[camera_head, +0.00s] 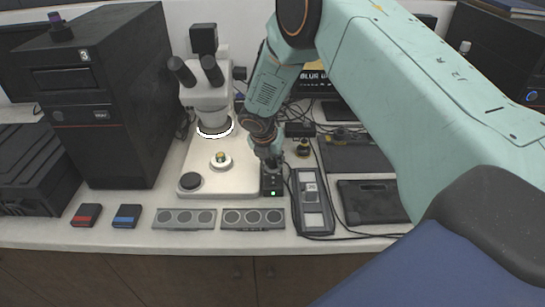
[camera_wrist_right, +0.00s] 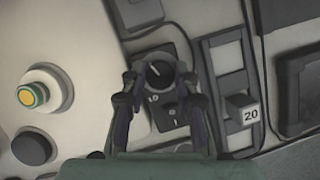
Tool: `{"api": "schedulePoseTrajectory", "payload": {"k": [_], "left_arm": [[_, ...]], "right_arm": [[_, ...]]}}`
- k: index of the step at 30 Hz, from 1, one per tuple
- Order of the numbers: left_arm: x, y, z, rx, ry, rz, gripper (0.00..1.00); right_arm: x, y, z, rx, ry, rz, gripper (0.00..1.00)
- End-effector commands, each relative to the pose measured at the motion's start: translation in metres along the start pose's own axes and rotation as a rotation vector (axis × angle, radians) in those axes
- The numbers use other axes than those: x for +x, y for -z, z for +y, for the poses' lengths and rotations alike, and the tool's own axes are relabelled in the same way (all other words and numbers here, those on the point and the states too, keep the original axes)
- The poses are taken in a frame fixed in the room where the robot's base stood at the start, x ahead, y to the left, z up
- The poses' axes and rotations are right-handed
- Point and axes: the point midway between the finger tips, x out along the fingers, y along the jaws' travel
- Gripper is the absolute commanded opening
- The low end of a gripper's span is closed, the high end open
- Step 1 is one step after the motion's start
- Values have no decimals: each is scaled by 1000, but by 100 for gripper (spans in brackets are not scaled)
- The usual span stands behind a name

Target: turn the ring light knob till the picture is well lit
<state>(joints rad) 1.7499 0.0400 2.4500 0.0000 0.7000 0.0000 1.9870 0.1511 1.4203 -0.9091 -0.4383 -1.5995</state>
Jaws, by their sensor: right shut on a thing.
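The ring light control box (camera_head: 273,181), small and black with a lit green lamp, stands at the right edge of the microscope base. Its round knob (camera_wrist_right: 159,73) has a white pointer line and shows between my right fingers in the wrist view. My right gripper (camera_head: 269,159) comes down over the box from above and is shut on the knob; it also shows in the wrist view (camera_wrist_right: 160,84). The ring light (camera_head: 215,133) under the microscope head (camera_head: 212,95) glows white. A sample (camera_head: 221,158) with a yellow-green centre sits on the stage. My left gripper is not in view.
A monitor (camera_head: 313,77) behind my right arm is mostly hidden, with part of the word "BLUE" readable. A grey slotted tray (camera_head: 311,203) marked 20 stands close right of the box. Cables run around it. Two grey plates (camera_head: 252,218) lie in front.

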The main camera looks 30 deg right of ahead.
Motion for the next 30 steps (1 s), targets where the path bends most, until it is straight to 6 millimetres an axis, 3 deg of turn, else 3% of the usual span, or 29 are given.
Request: {"api": "schedulePoseTrajectory", "payload": {"k": [12,30], "left_arm": [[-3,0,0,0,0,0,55],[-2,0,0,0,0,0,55]], "right_arm": [[-1,-2,3,250,100,4,0],[-2,-4,4,327,131,6,0]]}}
